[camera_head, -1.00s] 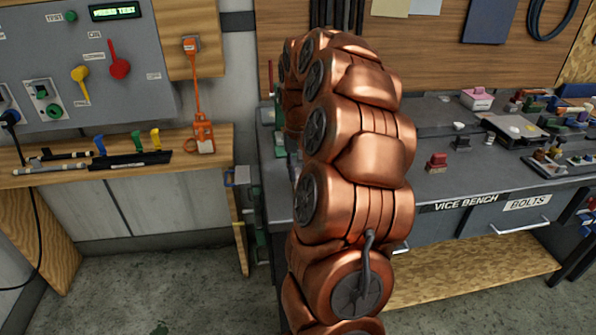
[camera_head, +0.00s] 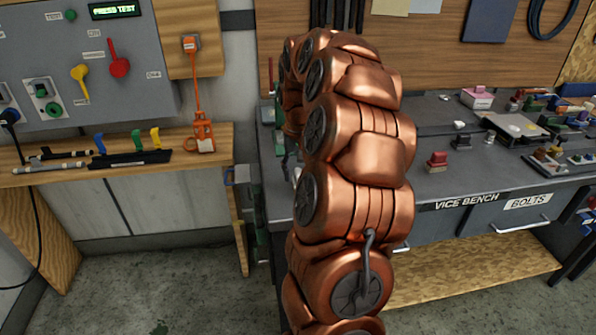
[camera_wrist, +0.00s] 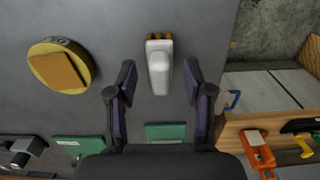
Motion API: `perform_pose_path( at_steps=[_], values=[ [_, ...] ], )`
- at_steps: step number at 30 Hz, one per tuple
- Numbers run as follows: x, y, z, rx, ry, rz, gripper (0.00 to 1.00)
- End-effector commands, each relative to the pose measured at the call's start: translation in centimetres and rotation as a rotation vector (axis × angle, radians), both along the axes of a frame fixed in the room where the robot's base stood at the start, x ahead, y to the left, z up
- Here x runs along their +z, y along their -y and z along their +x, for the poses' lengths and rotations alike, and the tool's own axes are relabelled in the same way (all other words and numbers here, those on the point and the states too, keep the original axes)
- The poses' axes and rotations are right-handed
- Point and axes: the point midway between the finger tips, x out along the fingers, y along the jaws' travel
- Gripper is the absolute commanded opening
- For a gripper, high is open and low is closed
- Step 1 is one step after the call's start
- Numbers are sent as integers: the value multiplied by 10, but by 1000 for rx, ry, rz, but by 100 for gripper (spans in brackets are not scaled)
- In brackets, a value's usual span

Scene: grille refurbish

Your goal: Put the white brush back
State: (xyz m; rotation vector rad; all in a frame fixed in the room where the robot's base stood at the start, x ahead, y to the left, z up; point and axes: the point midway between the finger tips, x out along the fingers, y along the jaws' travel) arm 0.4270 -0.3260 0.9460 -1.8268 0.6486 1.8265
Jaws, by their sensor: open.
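The white brush (camera_wrist: 160,68) shows in the wrist view, lying on a dark grey bench top (camera_wrist: 110,25) with orange-brown tufts at its upper end. My gripper (camera_wrist: 159,82) is open, with one dark finger on each side of the brush. There are gaps between the brush and both fingers, so it is not gripped. How far the fingertips are above the bench top is hard to tell. In the head view my copper arm hides the brush and most or all of my gripper.
A yellow disc (camera_wrist: 60,66) with a square brown pad lies left of the brush. Green parts (camera_wrist: 165,132) sit below it. A wooden shelf (camera_head: 60,176) with an orange tool (camera_head: 203,135) is at left. Several small items crowd the right of the vice bench (camera_head: 400,182).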

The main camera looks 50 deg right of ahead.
Motion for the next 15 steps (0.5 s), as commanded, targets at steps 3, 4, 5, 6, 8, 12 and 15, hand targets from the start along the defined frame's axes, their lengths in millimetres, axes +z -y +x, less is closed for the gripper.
perform_pose_path(
  at_steps=[3,4,5,6,8,12,15],
  values=[
    [1,0,0,0,0,0,51],
    [2,0,0,0,1,-1,51],
    [3,0,0,0,1,-1,51],
    [6,0,1,0,2,-1,51],
    [12,0,1,0,2,-1,51],
    [35,1,2,-1,5,-4,51],
    [50,1,1,0,1,-2,51]
  ],
)
